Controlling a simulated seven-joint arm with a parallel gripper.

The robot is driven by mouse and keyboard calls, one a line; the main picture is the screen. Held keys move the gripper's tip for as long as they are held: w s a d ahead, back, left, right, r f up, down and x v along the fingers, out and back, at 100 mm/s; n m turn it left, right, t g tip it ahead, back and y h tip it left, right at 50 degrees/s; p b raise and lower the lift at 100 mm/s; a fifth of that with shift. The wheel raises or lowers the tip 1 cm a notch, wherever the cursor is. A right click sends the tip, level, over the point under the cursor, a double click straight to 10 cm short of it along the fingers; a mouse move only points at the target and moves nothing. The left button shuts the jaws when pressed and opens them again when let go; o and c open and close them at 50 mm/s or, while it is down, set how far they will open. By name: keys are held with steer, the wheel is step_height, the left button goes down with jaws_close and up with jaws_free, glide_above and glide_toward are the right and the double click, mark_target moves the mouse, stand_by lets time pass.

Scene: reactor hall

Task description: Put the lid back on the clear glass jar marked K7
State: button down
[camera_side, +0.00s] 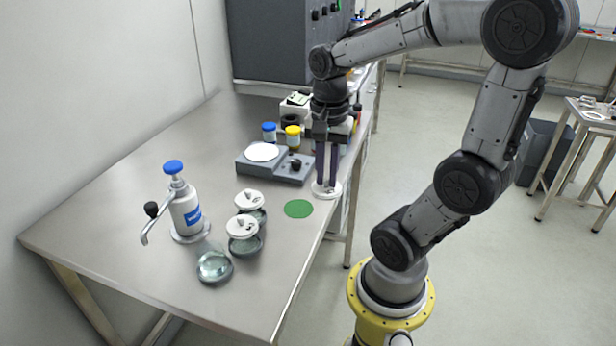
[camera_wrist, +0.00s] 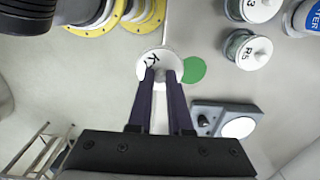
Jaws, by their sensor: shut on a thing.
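My gripper (camera_side: 326,183) is shut on a white round lid (camera_side: 320,190) near the table's right edge, beside a green disc. In the wrist view, my fingers (camera_wrist: 160,74) grip the lid (camera_wrist: 145,68), whose visible mark begins with K. The lid partly covers the green disc in that view; I cannot tell whether it touches the table. An open clear glass jar (camera_side: 214,267) stands at the table's front, with no mark readable. Two jars with white lids (camera_side: 243,236) (camera_side: 250,203) stand behind it; in the wrist view one lid reads R5 (camera_wrist: 248,51).
The green disc (camera_side: 298,208) lies flat on the steel table (camera_side: 130,240). A pump bottle (camera_side: 186,210) stands left of the jars. Table between green disc and front edge is clear.

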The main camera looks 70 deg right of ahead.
steer(key=s+a+r, duration=0.2)
steer(key=s, duration=0.2)
steer(key=w+a+r+n, duration=0.1)
steer(key=w+r+n, duration=0.1)
steer(key=w, duration=0.5)
steer(key=w+a+r+n, duration=0.1)
steer(key=w+r+n, duration=0.1)
steer(key=w, duration=0.5)
steer(key=w+a+f+n, duration=0.2)
steer(key=w+a+n, duration=0.1)
steer(key=w+a, duration=0.4)
steer(key=shift+a+f+n, duration=0.5)
steer(key=shift+a+f, duration=1.4)
steer(key=shift+f, duration=0.3)
steer(key=shift+a+f+n, duration=0.5)
steer(key=shift+a+f, duration=1.35)
steer(key=shift+f, duration=0.3)
steer(key=shift+f, duration=0.2)
steer(key=shift+c, duration=1.4)
jaws_free()
